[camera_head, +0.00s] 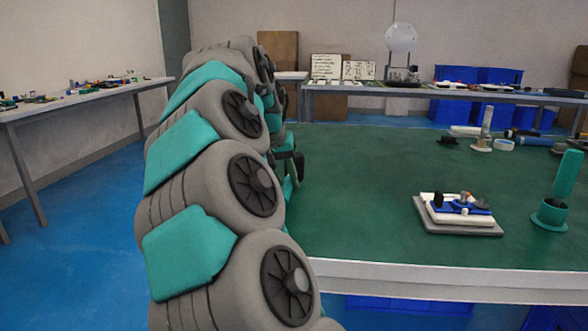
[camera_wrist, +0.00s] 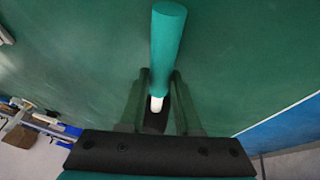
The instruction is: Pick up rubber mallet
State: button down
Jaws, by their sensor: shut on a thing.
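The rubber mallet (camera_wrist: 168,42) shows in the wrist view as a thick teal cylinder with a short white section and a dark part below it. My gripper (camera_wrist: 161,80) has one dark finger on each side of it and is shut on it near the white section. The dark part is partly hidden between the fingers. In the head view, my gripper (camera_head: 291,165) is mostly hidden behind my arm, at the left side of the green table. The mallet cannot be made out clearly there.
The green table (camera_head: 350,190) is clear near my gripper. A grey-and-white base with blue parts (camera_head: 460,212) sits front right. Several small parts lie back right.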

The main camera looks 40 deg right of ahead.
aim_at(287, 181)
jog(key=shift+r, duration=0.2)
dwell(0.5)
jog(key=shift+r, duration=1.25)
jog(key=shift+s+r, duration=0.1)
jog(key=shift+r, duration=0.3)
jog(key=s+a, duration=0.1)
jog(key=s, duration=0.4)
jog(key=s+a+r+b, duration=0.1)
jog(key=s, duration=0.4)
jog(key=s+a, duration=0.1)
jog(key=s, duration=0.4)
jog(key=shift+s+r, duration=0.25)
jog(key=shift+s, duration=0.05)
jog(key=c, duration=1.2)
grip_release()
jog(key=shift+c, duration=0.2)
grip_shut()
